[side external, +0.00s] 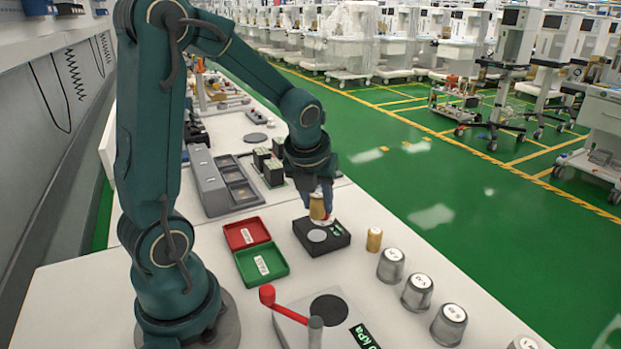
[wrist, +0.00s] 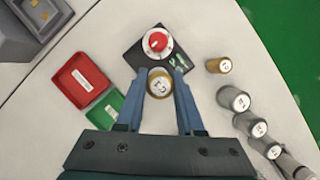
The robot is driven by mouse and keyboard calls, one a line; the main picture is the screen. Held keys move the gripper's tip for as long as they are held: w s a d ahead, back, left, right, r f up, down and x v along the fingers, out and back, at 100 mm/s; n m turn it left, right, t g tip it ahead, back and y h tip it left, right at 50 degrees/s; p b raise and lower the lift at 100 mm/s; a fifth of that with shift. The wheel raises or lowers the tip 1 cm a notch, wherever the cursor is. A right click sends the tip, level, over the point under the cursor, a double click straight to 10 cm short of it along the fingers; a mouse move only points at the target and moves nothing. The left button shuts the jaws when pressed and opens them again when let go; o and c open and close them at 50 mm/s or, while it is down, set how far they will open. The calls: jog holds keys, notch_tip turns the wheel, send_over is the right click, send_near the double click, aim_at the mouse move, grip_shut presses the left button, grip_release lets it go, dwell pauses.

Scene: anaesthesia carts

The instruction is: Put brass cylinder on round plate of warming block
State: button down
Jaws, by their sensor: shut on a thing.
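My gripper (side external: 318,205) is shut on a brass cylinder (side external: 317,209), held upright above the warming block (side external: 338,242). In the wrist view the cylinder (wrist: 159,84) sits between the blue fingers (wrist: 158,78), its pale marked top facing the camera. The block is a black box with a green display. Its grey round plate (side external: 317,236) is bare in the side view, below the cylinder and apart from it. In the wrist view the block (wrist: 135,57) shows a red knob (wrist: 158,41) on a pale disc; the held cylinder hides part of the block.
A second, smaller brass cylinder (side external: 374,240) stands right of the block, with several grey cylinders (side external: 390,266) nearby. Red (side external: 247,233) and green (side external: 261,264) trays lie left. A device with a red-knobbed lever (side external: 267,295) stands in front.

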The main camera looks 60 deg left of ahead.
aim_at(316, 217)
jog(key=shift+f, duration=2.4)
jog(key=shift+f, duration=0.15)
jog(key=c, duration=0.5)
grip_release()
